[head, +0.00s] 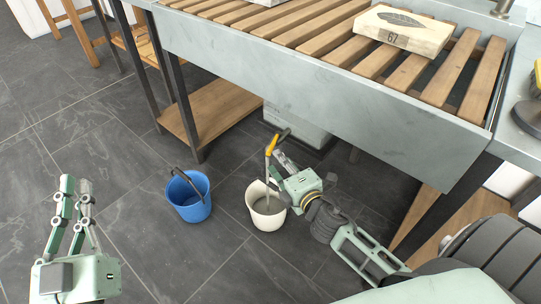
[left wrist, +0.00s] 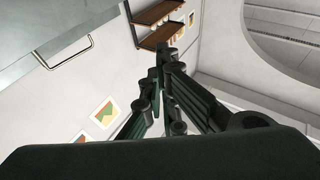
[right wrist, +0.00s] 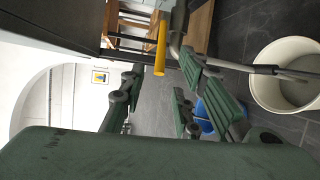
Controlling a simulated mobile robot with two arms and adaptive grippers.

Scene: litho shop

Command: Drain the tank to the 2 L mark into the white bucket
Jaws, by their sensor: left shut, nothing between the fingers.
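The white bucket (head: 258,219) stands on the floor under the front edge of the table, with greyish liquid inside. It also shows in the right wrist view (right wrist: 261,92). A yellow handle (head: 271,144) on a grey tap is above it. A thin grey line, perhaps a stream, runs from the tap into the bucket. A pale box (head: 298,127), possibly the tank, is behind, partly hidden; no level mark is readable. My right gripper (head: 280,160) is open close to the handle (right wrist: 160,50), which lies between its fingers' lines. My left gripper (head: 76,186) is shut and empty, raised at the left.
A blue bucket (head: 189,211) with a dark handle stands left of the white one. Table legs and a wooden shelf (head: 215,110) are behind. Floor at left is clear.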

